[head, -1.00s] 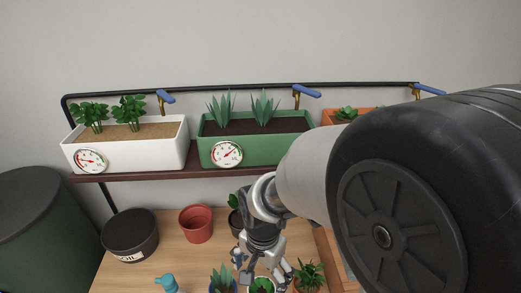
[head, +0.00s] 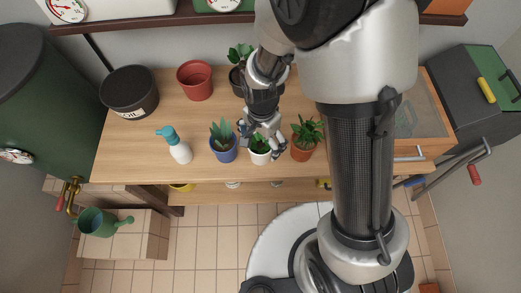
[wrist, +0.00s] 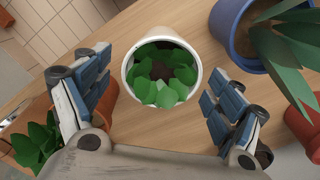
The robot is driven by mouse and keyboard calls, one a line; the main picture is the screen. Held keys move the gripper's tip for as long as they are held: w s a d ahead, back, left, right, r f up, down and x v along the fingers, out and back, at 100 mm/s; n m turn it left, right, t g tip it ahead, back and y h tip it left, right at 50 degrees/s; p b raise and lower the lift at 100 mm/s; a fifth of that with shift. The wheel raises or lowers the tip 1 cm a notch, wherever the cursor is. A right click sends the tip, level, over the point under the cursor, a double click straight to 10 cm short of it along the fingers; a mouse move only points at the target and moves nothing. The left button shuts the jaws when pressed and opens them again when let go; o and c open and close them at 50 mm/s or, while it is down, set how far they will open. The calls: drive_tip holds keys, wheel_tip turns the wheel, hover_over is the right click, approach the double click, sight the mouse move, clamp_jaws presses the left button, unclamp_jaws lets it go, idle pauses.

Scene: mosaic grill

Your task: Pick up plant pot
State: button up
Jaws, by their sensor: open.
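A white plant pot (head: 260,158) with a leafy green plant stands on the wooden table near its front edge. In the wrist view the white pot (wrist: 128,76) shows its round rim, dark soil and green leaves. My gripper (head: 262,135) is above and just behind this pot in the head view. In the wrist view my gripper (wrist: 158,90) is open, with one finger to each side of the pot and nothing held. A blue pot (head: 222,155) with a spiky plant stands to its left, and a terracotta pot (head: 302,153) with a green plant to its right.
A white spray bottle with a blue top (head: 178,148) stands left of the blue pot. A black soil bin (head: 128,95) and an empty red pot (head: 196,82) stand at the back left. A dark pot (head: 238,80) is behind my arm.

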wheel_tip(320, 180, down, 6)
drive_tip(key=b, duration=0.2)
drive_tip(key=shift+a+b, duration=0.15)
drive_tip(key=shift+b, duration=0.2)
drive_tip(key=shift+r, duration=0.15)
drive_tip(key=shift+c, duration=0.5)
drive_tip(key=c, duration=1.3)
